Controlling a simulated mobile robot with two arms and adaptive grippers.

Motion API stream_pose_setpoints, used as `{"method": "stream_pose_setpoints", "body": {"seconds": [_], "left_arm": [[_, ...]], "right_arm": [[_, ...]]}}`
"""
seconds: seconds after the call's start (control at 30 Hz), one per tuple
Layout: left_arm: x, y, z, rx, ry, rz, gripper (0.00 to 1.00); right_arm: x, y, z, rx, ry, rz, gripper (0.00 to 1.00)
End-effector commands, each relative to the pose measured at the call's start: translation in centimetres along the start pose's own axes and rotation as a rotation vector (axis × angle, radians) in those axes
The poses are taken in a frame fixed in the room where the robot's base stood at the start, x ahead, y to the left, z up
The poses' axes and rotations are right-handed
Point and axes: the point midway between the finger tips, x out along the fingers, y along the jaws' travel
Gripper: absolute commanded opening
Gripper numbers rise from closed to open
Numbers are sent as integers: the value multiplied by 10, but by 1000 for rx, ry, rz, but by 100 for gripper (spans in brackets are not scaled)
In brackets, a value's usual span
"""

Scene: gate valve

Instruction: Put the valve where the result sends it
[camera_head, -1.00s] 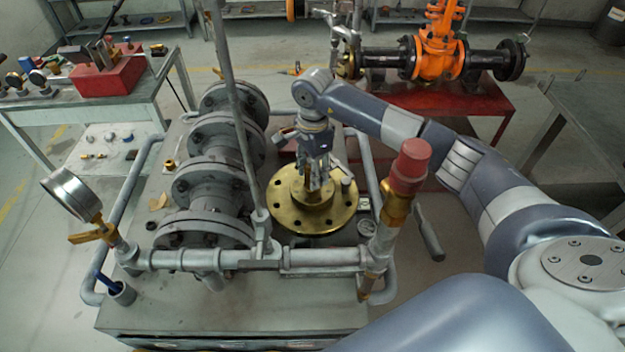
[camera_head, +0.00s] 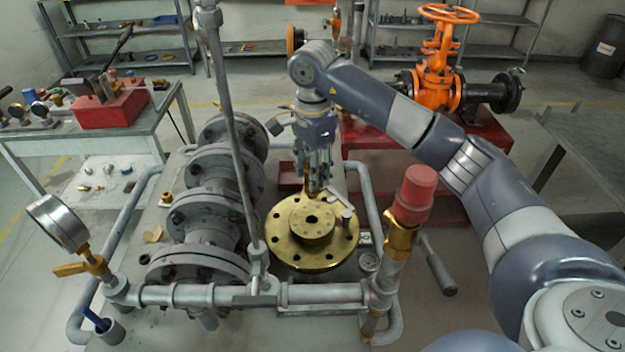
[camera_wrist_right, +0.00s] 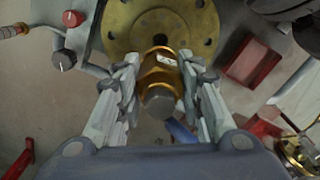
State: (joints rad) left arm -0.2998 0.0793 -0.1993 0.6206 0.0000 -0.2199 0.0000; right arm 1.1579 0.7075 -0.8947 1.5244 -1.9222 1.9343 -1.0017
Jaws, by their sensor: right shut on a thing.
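My right gripper (camera_head: 318,186) hangs upright above the far side of a round brass flange (camera_head: 300,250) and is shut on a small brass valve (camera_head: 307,188). In the right wrist view the valve (camera_wrist_right: 160,68) sits between the two fingers of the gripper (camera_wrist_right: 160,92), with a grey round end toward the camera. The valve's lower part is mostly hidden by the fingers in the head view. The flange has a raised hub with an empty dark hole and bolt holes around its rim. My left gripper is out of view.
Grey flanged pipes (camera_head: 200,230) stand left of the brass flange. A pressure gauge (camera_head: 58,222) and a red-capped brass fitting (camera_head: 415,195) rise from the front pipe. Red trays (camera_wrist_right: 250,62) show beyond the flange. An orange gate valve (camera_head: 438,70) stands behind.

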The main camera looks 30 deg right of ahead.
Motion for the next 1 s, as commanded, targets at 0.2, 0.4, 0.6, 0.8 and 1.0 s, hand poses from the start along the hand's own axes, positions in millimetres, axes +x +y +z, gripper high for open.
{"method": "stream_pose_setpoints", "body": {"seconds": [0.2,0.4,0.6,0.8,1.0], "left_arm": [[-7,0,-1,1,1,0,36],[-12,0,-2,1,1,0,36],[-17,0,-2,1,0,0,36],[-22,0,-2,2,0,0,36],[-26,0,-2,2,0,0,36]], "right_arm": [[-12,-1,0,0,0,-3,0],[-19,0,0,0,-1,-2,0],[-27,0,0,0,-1,-2,0],[-35,-1,0,0,-1,-3,0],[-41,-1,0,1,0,-3,0]]}}
